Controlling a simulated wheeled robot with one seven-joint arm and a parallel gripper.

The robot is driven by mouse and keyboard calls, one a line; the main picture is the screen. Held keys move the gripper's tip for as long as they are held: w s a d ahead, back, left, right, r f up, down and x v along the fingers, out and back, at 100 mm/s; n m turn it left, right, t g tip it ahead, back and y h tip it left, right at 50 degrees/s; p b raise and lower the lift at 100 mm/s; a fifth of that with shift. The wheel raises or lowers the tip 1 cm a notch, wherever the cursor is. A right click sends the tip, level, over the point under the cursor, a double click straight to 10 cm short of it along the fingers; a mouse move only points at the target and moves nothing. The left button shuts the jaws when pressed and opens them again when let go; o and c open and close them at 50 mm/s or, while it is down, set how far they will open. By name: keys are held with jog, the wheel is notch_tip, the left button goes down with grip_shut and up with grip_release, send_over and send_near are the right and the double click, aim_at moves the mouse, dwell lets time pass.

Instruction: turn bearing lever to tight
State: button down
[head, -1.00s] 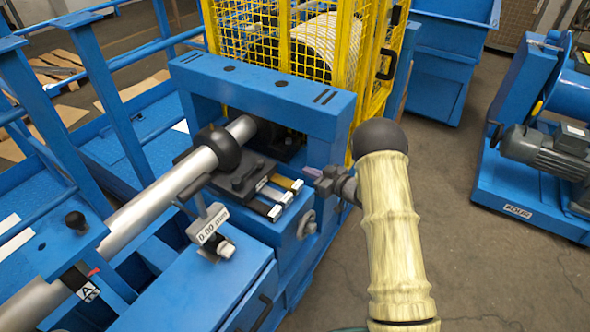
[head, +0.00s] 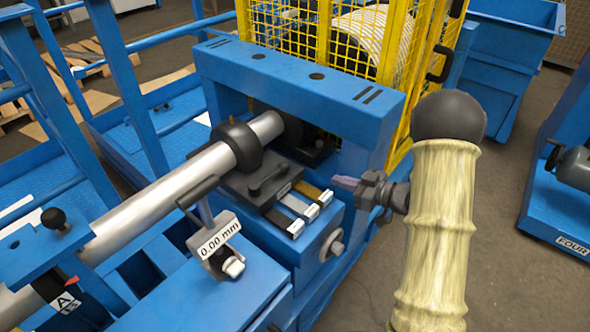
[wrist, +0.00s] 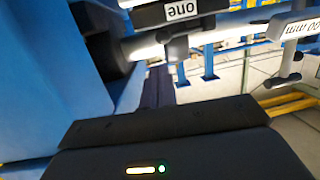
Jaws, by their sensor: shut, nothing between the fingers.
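A small dark lever (head: 268,182) lies on top of the dark bearing block (head: 240,186), below the black collar (head: 237,146) around the silver shaft (head: 165,190). Its tight and loose marks cannot be read. My gripper (head: 345,183) is shut and empty, to the right of the block and apart from the lever. Its fingertips show small and purplish in the head view.
A gauge (head: 219,238) reads 0.00 mm. A blue frame (head: 300,80) arches behind, and a yellow cage (head: 425,60) stands beyond. A round knob (head: 332,246) is below.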

jog(key=b, duration=0.1)
send_near(288, 166)
jog(key=x, duration=0.6)
jog(key=shift+a+f, duration=0.15)
jog(key=shift+f, duration=0.3)
jog(key=shift+w+a, duration=0.15)
jog(key=shift+w+a+r+p, duration=0.1)
jog(key=shift+w+a+p, duration=0.2)
jog(key=shift+w+a, duration=0.3)
jog(key=shift+a+r, duration=0.1)
jog(key=shift+a, duration=0.2)
jog(key=shift+d+r+p, duration=0.15)
jog(key=shift+d+p, duration=0.15)
jog(key=shift+d, duration=0.4)
jog(key=w+p+v, duration=0.1)
jog(key=v, duration=1.2)
jog(key=shift+s+d+f, duration=0.15)
jog(key=shift+d+f, duration=0.1)
jog(key=shift+d, duration=0.4)
